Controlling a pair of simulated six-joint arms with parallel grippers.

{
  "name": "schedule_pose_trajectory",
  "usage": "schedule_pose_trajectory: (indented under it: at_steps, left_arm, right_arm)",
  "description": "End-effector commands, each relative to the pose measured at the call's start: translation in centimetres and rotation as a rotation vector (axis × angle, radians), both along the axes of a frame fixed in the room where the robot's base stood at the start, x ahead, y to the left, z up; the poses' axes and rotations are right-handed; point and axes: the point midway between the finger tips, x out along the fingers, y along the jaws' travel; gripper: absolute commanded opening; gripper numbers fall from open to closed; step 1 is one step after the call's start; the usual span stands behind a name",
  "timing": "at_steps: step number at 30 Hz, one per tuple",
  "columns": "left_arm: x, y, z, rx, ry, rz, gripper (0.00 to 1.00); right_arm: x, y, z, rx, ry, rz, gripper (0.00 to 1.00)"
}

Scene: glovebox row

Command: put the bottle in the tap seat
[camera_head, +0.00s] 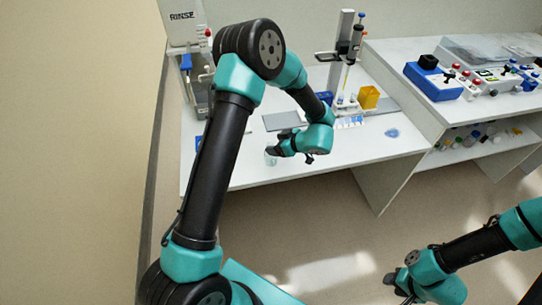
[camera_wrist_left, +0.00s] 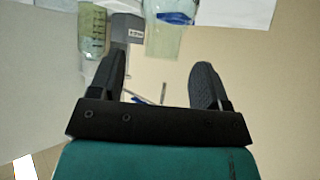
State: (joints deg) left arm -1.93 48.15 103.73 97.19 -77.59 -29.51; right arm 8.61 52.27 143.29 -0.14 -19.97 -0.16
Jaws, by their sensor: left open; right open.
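A small clear vessel (camera_head: 270,159), likely the bottle, stands on the bench by my left gripper (camera_head: 277,150). In the left wrist view a clear bottle with graduation marks (camera_wrist_left: 92,32) shows at the upper left, beyond one finger. My left gripper (camera_wrist_left: 163,84) is open there, with nothing between its fingers. A second clear container with a blue part (camera_wrist_left: 172,18) shows at the top. The tap seat cannot be made out surely; a station marked RINSE (camera_head: 182,30) stands at the back left. My right gripper (camera_head: 397,284) is open and empty, low over the floor.
A grey plate (camera_head: 284,121) lies on the bench behind my left gripper. A second bench (camera_head: 405,115) at the right holds a blue box (camera_head: 433,82).

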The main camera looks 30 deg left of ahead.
Motion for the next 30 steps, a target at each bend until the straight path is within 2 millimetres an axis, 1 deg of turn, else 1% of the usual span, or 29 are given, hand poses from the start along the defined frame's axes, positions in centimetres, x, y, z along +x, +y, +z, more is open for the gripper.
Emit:
schedule_pose_trajectory:
  at_steps: [6, 9, 11, 16, 21, 30]
  left_arm:
    - [0.0, 0.0, 0.0, 0.000, 0.000, 0.000, 0.70]
    - [0.0, 0.3, -0.3, 0.000, 0.001, 0.002, 0.70]
    - [-0.1, 0.7, -0.7, -0.001, 0.002, 0.002, 0.70]
    - [-0.1, 2.5, -2.2, -0.001, 0.002, 0.003, 0.70]
    - [0.0, 3.9, -3.1, -0.001, 0.000, 0.003, 0.70]
    - [0.0, 4.1, -3.2, -0.001, -0.001, 0.001, 0.70]
  right_arm:
    - [0.0, 0.0, 0.0, 0.000, 0.000, 0.000, 0.43]
    - [0.0, 0.0, 0.0, 0.000, 0.000, 0.000, 0.43]
    - [0.0, 0.0, 0.0, 0.000, 0.000, 0.000, 0.43]
    - [0.0, 0.0, 0.0, 0.000, 0.000, 0.000, 0.43]
    - [0.0, 0.0, 0.0, 0.000, 0.000, 0.000, 0.43]
    - [0.0, 0.0, 0.0, 0.000, 0.000, 0.000, 0.43]
